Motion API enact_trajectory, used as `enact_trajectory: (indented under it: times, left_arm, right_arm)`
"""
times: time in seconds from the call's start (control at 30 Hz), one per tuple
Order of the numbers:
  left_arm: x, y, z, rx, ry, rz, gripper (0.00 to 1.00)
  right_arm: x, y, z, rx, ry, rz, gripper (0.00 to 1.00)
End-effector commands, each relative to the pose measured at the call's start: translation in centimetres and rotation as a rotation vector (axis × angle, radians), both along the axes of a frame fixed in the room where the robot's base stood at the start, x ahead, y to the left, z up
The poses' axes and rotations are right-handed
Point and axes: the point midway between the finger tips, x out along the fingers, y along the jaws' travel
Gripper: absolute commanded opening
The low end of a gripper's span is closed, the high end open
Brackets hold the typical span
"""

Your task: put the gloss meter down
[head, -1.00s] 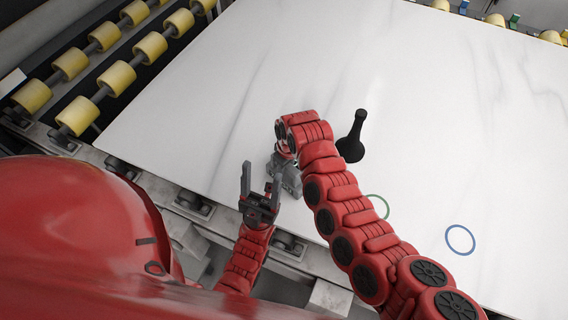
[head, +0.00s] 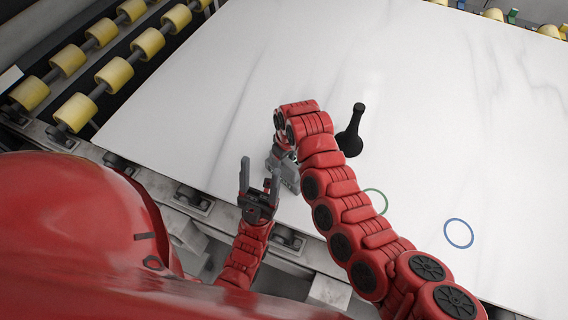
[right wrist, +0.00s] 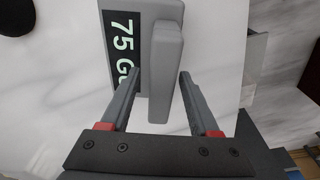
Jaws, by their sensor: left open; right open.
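The gloss meter is a grey block with a raised grey handle and a dark display reading "75 G…" in the right wrist view (right wrist: 166,60). In the head view it (head: 289,176) sits at the slab's near edge, partly hidden by my right arm. My right gripper (right wrist: 161,74) is open, with one finger on each side of the handle; a gap shows at the right finger, and the left finger lies close to it. My left gripper (head: 258,182) is open and empty, just left of the meter at the slab's edge.
The white stone slab (head: 220,110) is mostly bare. A black bottle-shaped object (head: 351,135) stands beyond my right arm. A green ring (head: 377,200) and a blue ring (head: 459,233) mark the slab at right. Yellow rollers (head: 148,44) line the left side.

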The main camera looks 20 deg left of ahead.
Motion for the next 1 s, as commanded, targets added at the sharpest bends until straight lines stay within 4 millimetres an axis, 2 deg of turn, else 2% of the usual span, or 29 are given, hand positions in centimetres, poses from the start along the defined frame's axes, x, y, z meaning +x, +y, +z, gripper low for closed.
enact_trajectory:
  times: [0.07,0.33,0.4,0.6,1.0]
  left_arm:
    - [0.0,0.0,-0.6,0.000,0.000,0.000,0.62]
    - [0.0,0.0,-2.9,0.000,0.000,0.000,0.62]
    - [0.0,0.0,-2.0,0.000,0.000,0.000,0.62]
    - [0.0,0.0,-1.8,0.000,0.000,0.000,0.62]
    - [0.0,0.0,-1.8,0.000,0.000,0.000,0.62]
  right_arm:
    - [0.0,-0.1,1.0,0.006,-0.002,-0.002,0.62]
    - [-0.4,-0.8,7.2,0.006,-0.002,-0.002,0.62]
    - [-0.4,-1.1,8.7,0.001,0.004,-0.002,0.62]
    - [-0.6,-1.2,10.2,0.001,0.003,-0.001,0.62]
    - [-0.7,-1.2,10.4,-0.001,0.004,-0.001,0.62]
